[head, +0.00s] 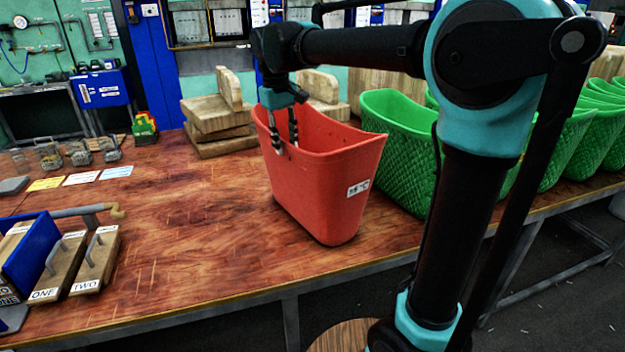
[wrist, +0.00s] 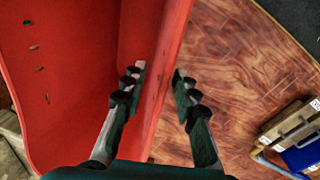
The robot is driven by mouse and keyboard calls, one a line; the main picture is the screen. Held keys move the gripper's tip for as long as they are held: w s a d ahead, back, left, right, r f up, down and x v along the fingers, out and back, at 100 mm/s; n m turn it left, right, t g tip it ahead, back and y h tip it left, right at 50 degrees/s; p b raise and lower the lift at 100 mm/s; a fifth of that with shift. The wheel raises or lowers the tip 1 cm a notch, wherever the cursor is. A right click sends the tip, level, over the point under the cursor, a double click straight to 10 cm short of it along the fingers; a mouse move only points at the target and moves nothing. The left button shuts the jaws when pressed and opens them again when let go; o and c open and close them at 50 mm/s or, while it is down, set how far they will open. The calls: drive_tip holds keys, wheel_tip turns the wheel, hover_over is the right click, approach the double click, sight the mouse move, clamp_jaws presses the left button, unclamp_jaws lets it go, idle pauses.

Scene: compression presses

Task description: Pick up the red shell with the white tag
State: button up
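The red shell (head: 318,185) is a tall, tapered bin that stands upright on the wooden table. A white tag (head: 358,188) with dark marks is on its outer side, low on the right. My gripper (head: 286,143) points down at the shell's left rim. In the wrist view the shell's wall (wrist: 165,60) runs between the two fingers of my gripper (wrist: 158,80). One finger is inside the shell and the other is outside. The fingers stand apart, with a visible gap, and do not appear clamped on the wall. The tag is not visible in the wrist view.
Several green shells (head: 398,130) stand in a row to the right, close beside the red one. Stacked wooden blocks (head: 210,125) are behind it. At front left are a blue holder (head: 38,255) and wooden blocks with handles (head: 97,262). The table's middle (head: 190,215) is clear.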

sight(288, 169)
drive_tip(key=shift+w+d+f, duration=0.1)
drive_tip(key=shift+w+f, duration=0.1)
drive_tip(key=shift+f, duration=1.35)
drive_tip(key=shift+w+d+f, duration=0.1)
drive_tip(key=shift+w+f, duration=0.05)
drive_tip(key=shift+f, duration=1.35)
clamp_jaws()
